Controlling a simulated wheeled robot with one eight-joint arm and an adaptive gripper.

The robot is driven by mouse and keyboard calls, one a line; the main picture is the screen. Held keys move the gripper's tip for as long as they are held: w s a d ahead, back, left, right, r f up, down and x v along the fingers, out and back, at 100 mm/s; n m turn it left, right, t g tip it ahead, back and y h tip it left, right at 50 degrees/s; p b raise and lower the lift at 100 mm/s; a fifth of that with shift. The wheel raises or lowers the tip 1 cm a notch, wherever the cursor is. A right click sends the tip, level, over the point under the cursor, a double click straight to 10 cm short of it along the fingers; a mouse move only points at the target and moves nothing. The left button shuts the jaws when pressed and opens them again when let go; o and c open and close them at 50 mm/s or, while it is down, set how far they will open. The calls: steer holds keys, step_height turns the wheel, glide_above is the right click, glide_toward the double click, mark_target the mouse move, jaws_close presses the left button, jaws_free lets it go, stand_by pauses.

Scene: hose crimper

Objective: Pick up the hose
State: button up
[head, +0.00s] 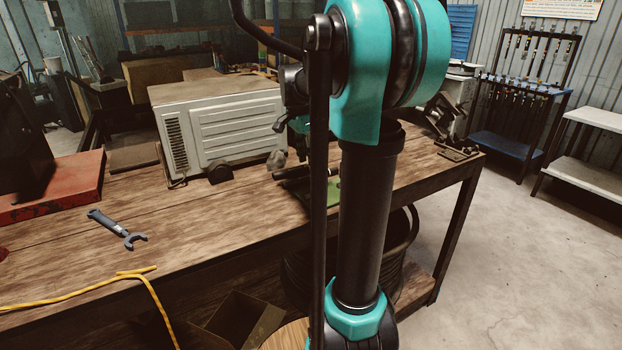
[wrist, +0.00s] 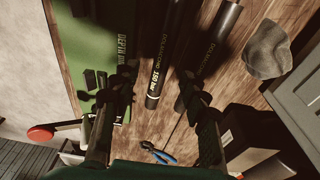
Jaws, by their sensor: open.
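In the wrist view a black hose (wrist: 156,84) with white "150 bar" lettering lies lengthwise, its cut end towards the bottom of the picture. My gripper (wrist: 158,82) is open, one finger on each side of the hose's end in this view. I cannot tell whether the fingers touch it. A second black lettered length (wrist: 208,50) lies to its right, partly behind the right finger. In the head view a short dark hose piece (head: 292,172) shows on the workbench (head: 215,215). My arm hides most of that spot and my gripper's fingertips.
A green base marked "DEPTH" (wrist: 94,45) lies left of the hose. Blue-handled pliers (wrist: 158,154) and a grey lump (wrist: 268,50) are nearby. A cream metal box (head: 225,125) stands behind. A wrench (head: 117,228) and yellow cord (head: 80,298) lie on the bench's left.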

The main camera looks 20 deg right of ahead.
mark_target(311, 177)
steer(key=shift+w+d+f, duration=0.1)
steer(key=shift+d+f, duration=0.1)
steer(key=shift+f, duration=0.75)
steer(key=shift+w+d+f, duration=0.1)
steer(key=shift+d+f, duration=0.15)
steer(key=shift+f, duration=0.65)
steer(key=shift+w+d+f, duration=0.1)
steer(key=shift+d+f, duration=0.1)
steer(key=shift+f, duration=0.75)
steer(key=shift+c, duration=0.4)
jaws_close()
